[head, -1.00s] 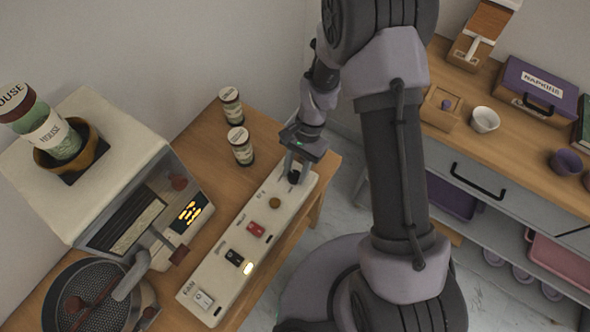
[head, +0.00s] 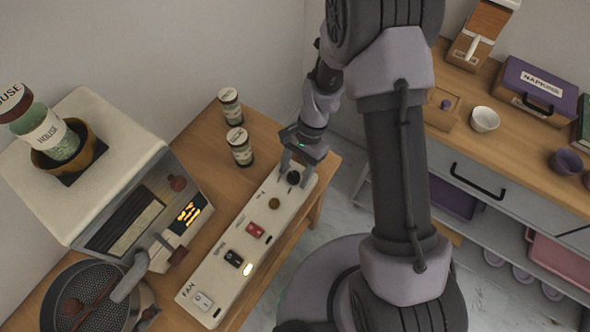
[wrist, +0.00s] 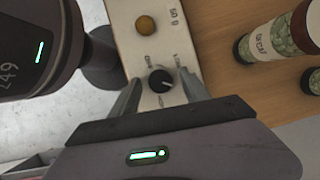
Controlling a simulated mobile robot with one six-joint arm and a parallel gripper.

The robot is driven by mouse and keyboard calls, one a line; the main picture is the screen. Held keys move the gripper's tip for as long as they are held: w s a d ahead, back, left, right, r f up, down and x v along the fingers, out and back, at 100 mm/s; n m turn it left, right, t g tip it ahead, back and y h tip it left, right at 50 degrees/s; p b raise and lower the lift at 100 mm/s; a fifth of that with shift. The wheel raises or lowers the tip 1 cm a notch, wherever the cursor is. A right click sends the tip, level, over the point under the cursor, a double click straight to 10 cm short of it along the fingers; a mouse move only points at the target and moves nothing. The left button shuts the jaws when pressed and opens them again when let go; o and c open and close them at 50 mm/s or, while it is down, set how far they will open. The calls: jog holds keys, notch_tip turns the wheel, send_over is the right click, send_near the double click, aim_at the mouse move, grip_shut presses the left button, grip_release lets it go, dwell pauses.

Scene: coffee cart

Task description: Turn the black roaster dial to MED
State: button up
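The black roaster dial (head: 293,178) sits at the far end of the pale control panel (head: 222,268). In the wrist view the dial (wrist: 160,80) is round with a white pointer line that points towards the upper right. Small labels are printed around it, too small to read surely. My gripper (wrist: 160,94) is open, with one finger on each side of the dial and a visible gap to it. In the head view my gripper (head: 298,166) is over the dial.
The roaster (head: 110,150) is at left.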

jog(key=p+v, duration=0.6)
jog(key=v, duration=1.1)
jog(key=shift+r, duration=0.25)
jog(key=shift+r, duration=0.1)
